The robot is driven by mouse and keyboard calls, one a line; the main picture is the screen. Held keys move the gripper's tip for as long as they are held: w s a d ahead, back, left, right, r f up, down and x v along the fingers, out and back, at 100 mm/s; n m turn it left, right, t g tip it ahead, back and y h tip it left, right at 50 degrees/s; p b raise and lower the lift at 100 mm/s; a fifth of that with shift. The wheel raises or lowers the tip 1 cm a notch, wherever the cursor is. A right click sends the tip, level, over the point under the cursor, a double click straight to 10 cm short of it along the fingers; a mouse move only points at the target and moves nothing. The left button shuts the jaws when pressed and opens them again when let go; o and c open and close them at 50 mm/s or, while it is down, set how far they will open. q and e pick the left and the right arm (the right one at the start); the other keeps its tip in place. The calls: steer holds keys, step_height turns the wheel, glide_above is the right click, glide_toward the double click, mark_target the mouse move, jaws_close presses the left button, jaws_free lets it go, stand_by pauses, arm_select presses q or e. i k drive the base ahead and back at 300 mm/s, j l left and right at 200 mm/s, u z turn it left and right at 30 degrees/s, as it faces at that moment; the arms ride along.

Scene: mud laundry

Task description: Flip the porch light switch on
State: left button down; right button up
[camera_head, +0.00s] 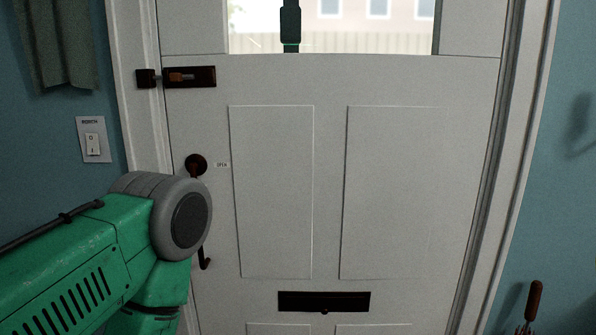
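The porch light switch (92,144) is a pale rocker on a light wall plate (100,124) with a small label that appears to read PORCH. It is on the blue wall, left of the door frame. Its plate is in full view. I cannot tell whether the rocker is on or off. My green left arm comes in from the lower left, with a round grey joint below and right of the switch. The arm is apart from the switch in the picture. Neither my left nor my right gripper can be made out.
A white panelled door (270,190) fills the middle, with a dark bolt (190,77), a handle (196,164) partly behind my arm, and a mail slot (324,301). A grey-green cloth (60,45) hangs above the switch. A brown-handled object (533,302) stands at lower right.

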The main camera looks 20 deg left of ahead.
mark_target(93, 147)
steer(key=u, duration=1.6)
